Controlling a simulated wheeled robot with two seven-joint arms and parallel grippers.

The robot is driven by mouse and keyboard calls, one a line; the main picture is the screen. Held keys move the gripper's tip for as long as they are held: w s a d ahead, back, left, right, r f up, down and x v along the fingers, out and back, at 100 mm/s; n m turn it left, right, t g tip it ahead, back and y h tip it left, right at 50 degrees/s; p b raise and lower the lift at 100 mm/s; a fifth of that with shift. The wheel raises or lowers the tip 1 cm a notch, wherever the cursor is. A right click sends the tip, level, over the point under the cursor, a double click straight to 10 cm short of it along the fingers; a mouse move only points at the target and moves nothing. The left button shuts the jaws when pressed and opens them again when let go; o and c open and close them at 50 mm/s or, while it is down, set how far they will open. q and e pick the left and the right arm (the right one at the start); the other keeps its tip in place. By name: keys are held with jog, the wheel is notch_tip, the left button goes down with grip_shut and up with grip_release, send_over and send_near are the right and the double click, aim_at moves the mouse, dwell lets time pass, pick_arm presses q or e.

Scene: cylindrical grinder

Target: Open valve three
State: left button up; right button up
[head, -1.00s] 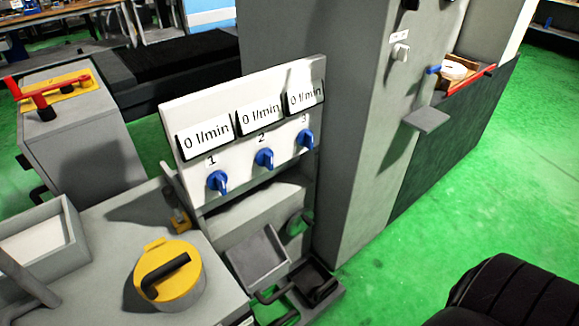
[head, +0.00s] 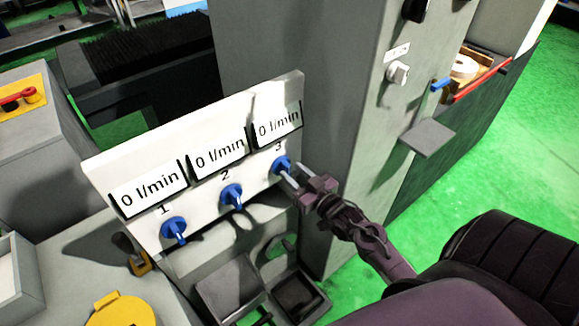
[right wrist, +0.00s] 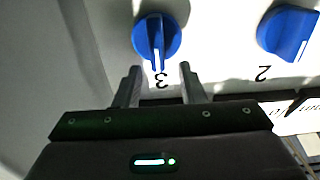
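Valve three is a blue knob (head: 281,166) under the label 3 on a white panel (head: 110,172). Its display (head: 277,126) reads 0 l/min. My right gripper (head: 287,174) is at this knob in the head view. In the right wrist view the gripper (right wrist: 158,72) is open, with its two fingers apart and the knob (right wrist: 156,38) just beyond the fingertips, between their lines. The knob's white mark points toward the gripper. Contact cannot be made out. My left gripper is not in view.
Blue knobs for valve two (head: 231,195) and valve one (head: 173,230) sit to the left, with displays also at 0 l/min. A grey machine cabinet (head: 330,120) with a shelf (head: 427,138) stands right of the panel. Grey trays (head: 228,287) lie below.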

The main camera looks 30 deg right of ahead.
aim_at(284, 169)
jog(key=shift+w, duration=1.35)
jog(key=shift+f, duration=0.1)
grip_shut()
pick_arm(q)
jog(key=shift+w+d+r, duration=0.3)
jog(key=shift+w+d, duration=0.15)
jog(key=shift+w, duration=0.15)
